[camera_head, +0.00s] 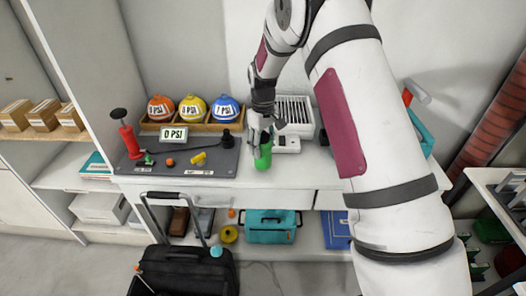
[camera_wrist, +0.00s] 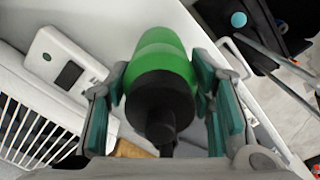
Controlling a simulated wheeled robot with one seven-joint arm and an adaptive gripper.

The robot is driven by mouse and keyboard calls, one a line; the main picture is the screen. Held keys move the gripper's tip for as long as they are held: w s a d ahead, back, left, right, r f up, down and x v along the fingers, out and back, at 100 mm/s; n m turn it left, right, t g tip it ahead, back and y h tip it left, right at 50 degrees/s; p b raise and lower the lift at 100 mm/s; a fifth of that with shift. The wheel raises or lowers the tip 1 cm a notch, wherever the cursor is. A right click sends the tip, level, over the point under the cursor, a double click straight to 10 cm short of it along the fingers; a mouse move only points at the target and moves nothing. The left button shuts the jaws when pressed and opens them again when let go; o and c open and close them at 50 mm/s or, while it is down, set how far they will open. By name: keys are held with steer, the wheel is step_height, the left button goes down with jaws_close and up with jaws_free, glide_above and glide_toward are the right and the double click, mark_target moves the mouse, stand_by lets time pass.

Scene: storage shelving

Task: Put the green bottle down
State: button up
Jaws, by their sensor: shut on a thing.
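The green bottle (camera_head: 263,156) is at the white counter (camera_head: 305,176), near its front edge and right of the grey mat. In the wrist view the bottle (camera_wrist: 162,48) shows its green body and black cap. My gripper (camera_head: 262,138) is shut on the bottle, with the teal finger pads (camera_wrist: 215,100) on both sides of it. The bottle's far end points away from the wrist camera. I cannot tell whether its base touches the counter.
A white device (camera_head: 286,143) and a white slatted rack (camera_head: 294,112) stand close behind and right. The grey mat (camera_head: 205,160) on the left holds several small parts and a red pump (camera_head: 130,141). Orange, yellow and blue balls (camera_head: 193,107) sit in a wooden tray behind. Some counter to the right is clear.

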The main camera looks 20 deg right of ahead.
mark_target(263, 132)
steer(key=shift+f, duration=1.3)
steer(key=shift+f, duration=0.1)
steer(key=o, duration=1.4)
steer(key=shift+f, duration=0.1)
step_height(263, 132, up, 13)
steer(key=shift+s+f, duration=0.1)
steer(key=shift+f, duration=0.1)
